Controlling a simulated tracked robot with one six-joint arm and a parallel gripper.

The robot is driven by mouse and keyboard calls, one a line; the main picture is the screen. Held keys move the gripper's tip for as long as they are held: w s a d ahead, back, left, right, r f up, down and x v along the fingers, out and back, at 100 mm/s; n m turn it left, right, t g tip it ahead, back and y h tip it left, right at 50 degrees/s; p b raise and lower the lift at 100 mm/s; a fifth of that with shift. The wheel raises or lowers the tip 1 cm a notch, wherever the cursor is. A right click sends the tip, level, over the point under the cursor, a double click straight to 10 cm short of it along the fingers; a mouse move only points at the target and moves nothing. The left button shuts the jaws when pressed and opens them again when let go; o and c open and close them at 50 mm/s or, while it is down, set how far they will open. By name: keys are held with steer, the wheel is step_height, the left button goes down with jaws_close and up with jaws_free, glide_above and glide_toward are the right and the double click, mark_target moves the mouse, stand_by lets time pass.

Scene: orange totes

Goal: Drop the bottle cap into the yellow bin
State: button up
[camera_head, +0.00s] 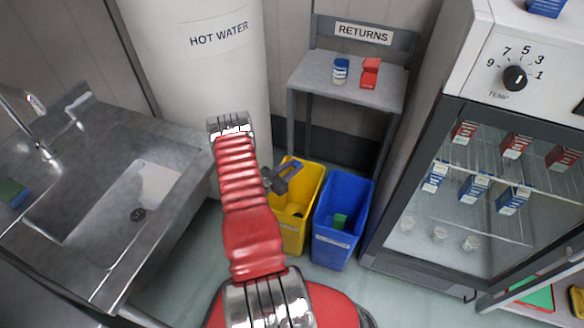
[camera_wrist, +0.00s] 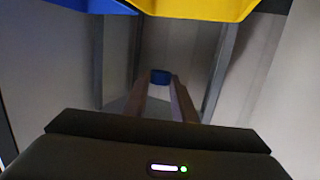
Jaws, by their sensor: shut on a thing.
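My gripper (camera_head: 288,174) is over the yellow bin (camera_head: 297,234), near its back rim, in the head view. In the wrist view my gripper (camera_wrist: 160,82) has its two fingers close together, shut on a small blue bottle cap (camera_wrist: 160,76) at their tips. The cap does not show clearly in the head view. The yellow bin also shows along the top of the wrist view (camera_wrist: 205,9). Something dark lies inside the yellow bin, too small to make out.
A blue bin (camera_head: 341,235) with a green item inside stands right of the yellow one. Behind is a RETURNS stand (camera_head: 315,75) holding a blue-white can and a red box. A steel sink (camera_head: 95,215) is at left, a glass-fronted fridge (camera_head: 440,254) at right.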

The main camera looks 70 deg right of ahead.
steer(key=shift+f, duration=0.15)
steer(key=shift+f, duration=2.85)
steer(key=o, duration=1.1)
steer(key=shift+r, duration=0.15)
step_height(320, 180, up, 10)
steer(key=shift+f, duration=0.2)
steer(key=shift+s, duration=0.15)
